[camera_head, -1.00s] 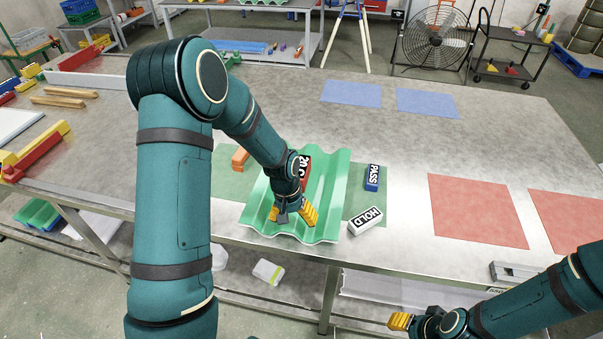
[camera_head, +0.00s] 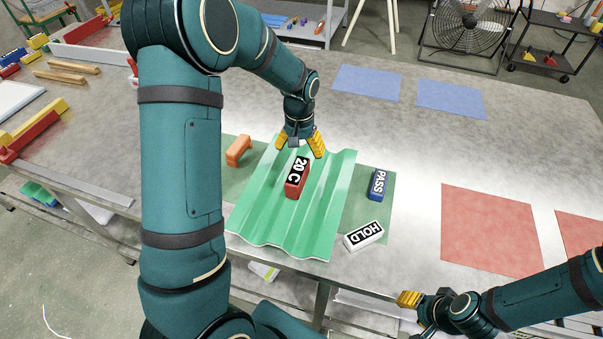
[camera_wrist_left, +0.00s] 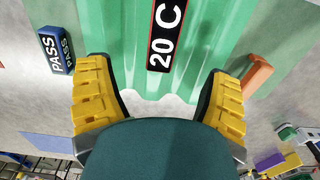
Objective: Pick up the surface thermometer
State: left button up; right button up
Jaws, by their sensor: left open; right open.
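The surface thermometer (camera_head: 297,179) is a red block with a black "20 C" face. It lies on the green corrugated sheet (camera_head: 262,213), near the sheet's far half. In the left wrist view the thermometer (camera_wrist_left: 165,38) is at top centre, beyond the fingertips. My left gripper (camera_head: 301,145) is open and empty, with yellow fingers, above the sheet's far edge and behind the thermometer. Nothing is between its fingers. My right gripper (camera_head: 418,312) is at the lower right, open, off the table's front edge.
A blue PASS block (camera_head: 378,185) and a white HOLD block (camera_head: 363,236) are right of the sheet. An orange block (camera_head: 238,150) is left of it. Red squares (camera_head: 490,229) lie at right and blue squares (camera_head: 366,83) behind. The table between them is clear.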

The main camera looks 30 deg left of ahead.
aim_at(299, 169)
pick_arm(q)
notch_tip(299, 169, down, 6)
jog(key=shift+s+f+b, duration=0.1)
jog(key=shift+b, duration=0.25)
jog(key=shift+s+a+f+b, duration=0.1)
jog(key=shift+f+b, duration=0.1)
jog(key=shift+f, duration=1.3)
jog(key=shift+s+a+f+b, duration=0.1)
jog(key=shift+f+b, duration=0.05)
jog(key=shift+f, duration=1.3)
jog(key=shift+r, duration=0.1)
grip_shut()
